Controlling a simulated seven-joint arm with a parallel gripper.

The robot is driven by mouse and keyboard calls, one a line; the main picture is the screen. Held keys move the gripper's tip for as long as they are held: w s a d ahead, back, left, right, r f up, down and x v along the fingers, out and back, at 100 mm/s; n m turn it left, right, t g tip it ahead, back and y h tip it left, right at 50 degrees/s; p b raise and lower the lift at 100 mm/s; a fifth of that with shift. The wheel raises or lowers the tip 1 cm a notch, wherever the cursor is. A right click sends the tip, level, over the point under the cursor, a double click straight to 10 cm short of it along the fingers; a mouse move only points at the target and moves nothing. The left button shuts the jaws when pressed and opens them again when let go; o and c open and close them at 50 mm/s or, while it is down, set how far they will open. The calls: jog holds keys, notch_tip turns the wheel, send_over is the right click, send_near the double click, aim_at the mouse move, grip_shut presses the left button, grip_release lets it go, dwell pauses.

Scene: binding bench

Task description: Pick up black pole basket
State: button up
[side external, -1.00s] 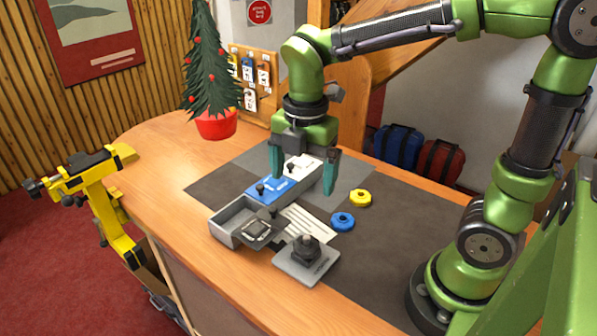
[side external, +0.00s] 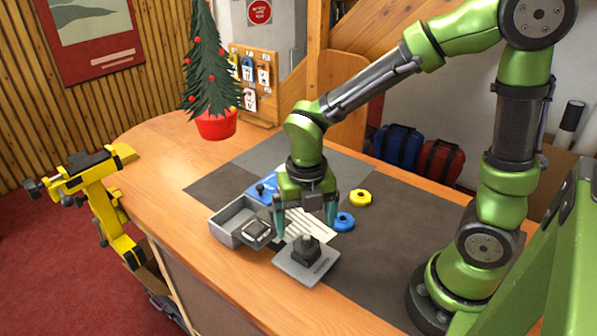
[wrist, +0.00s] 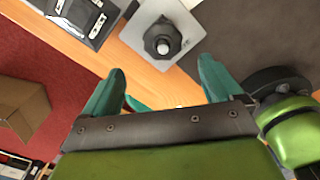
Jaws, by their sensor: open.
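A black many-sided piece (side external: 306,247) sits around a post on a square grey plate (side external: 295,268) at the front of the bench. It also shows in the wrist view (wrist: 163,39), beyond my fingertips. I cannot tell for sure that it is the black pole basket. My gripper (side external: 305,218) is open and empty, with its teal fingers pointing down. It appears just above and behind the plate in the side view. A yellow ring (side external: 360,198) and a blue ring (side external: 343,222) lie on the dark mat.
A grey tray (side external: 227,235) with dark and white parts stands left of the plate. A blue panel (side external: 263,186) lies behind it. A small tree in a red pot (side external: 216,125) is at the back left. The mat (side external: 390,245) right of the plate is mostly clear.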

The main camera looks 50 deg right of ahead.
aim_at(307, 239)
jog(key=f, duration=0.6)
jog(key=shift+d+f, duration=0.25)
jog(key=shift+d, duration=0.15)
